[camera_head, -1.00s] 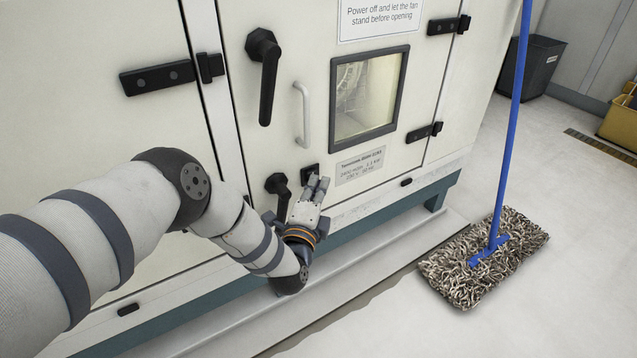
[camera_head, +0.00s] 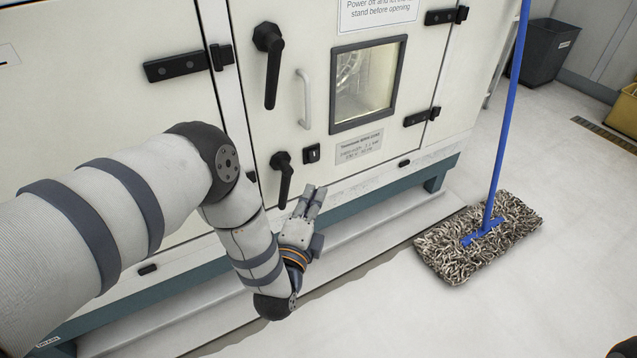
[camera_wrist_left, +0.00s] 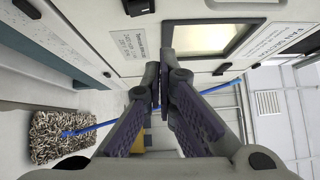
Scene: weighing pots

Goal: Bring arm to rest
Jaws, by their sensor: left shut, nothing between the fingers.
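My left arm comes in from the left in the head view. Its gripper (camera_head: 312,196) is shut and empty, with the fingers pointing up in the picture, in front of the lower edge of a white cabinet (camera_head: 225,185). My right gripper is not in view.
A mop (camera_head: 480,238) with a blue pole stands on the floor right of the cabinet. A white grab handle (camera_head: 304,98), a window (camera_head: 366,84) and an upper black handle (camera_head: 270,65) are on the cabinet door. A dark bin (camera_head: 546,52) stands at the back right.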

